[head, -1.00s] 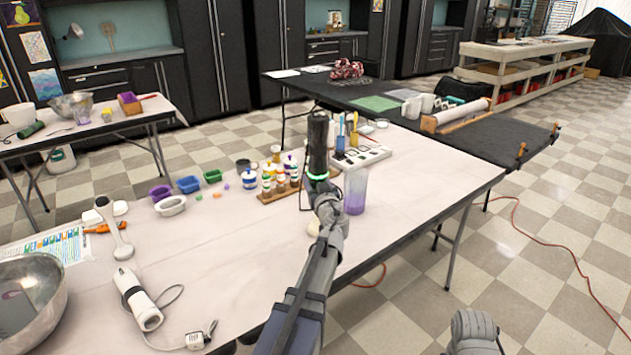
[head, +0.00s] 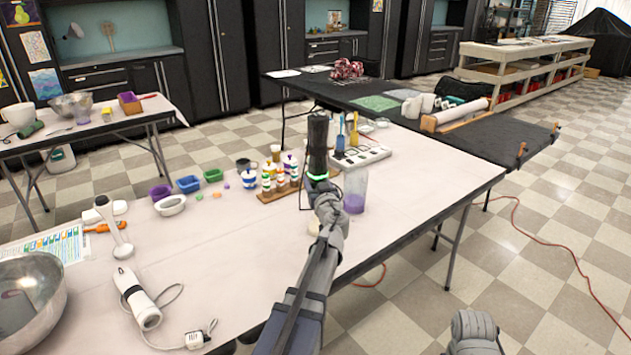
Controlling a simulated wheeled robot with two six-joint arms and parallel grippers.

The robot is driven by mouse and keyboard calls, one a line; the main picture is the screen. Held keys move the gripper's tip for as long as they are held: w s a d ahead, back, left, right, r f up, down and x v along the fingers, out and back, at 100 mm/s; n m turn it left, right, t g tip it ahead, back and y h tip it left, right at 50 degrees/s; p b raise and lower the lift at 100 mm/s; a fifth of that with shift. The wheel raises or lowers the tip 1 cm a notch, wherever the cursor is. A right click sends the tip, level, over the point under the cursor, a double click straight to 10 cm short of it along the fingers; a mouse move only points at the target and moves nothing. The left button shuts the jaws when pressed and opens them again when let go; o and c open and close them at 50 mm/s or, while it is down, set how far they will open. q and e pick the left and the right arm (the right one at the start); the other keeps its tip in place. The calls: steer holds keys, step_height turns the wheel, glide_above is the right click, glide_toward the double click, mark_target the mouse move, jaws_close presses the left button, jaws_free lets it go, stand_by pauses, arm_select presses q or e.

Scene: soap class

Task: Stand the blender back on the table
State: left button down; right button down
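My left gripper (head: 318,135) is dark and is over the right part of the table, far from the blender, near a clear cup with purple contents (head: 355,190). Its fingers cannot be made out. A part of my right arm shows at the bottom right; its gripper is out of view.
A metal bowl (head: 30,300) stands at the left edge. Small jars on a wooden board (head: 280,188) and a white tray (head: 360,158) are near my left gripper. Small coloured tubs (head: 188,184) stand at the back. The middle of the table is clear.

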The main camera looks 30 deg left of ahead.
arm_select(q)
steer(key=shift+c, duration=0.4)
jaws_free()
steer(key=shift+o, duration=0.4)
steer(key=shift+s+d, duration=0.1)
steer(key=v, duration=1)
steer(key=shift+s+d, duration=0.25)
steer(key=shift+s, duration=0.05)
stand_by(0.8)
stand_by(0.6)
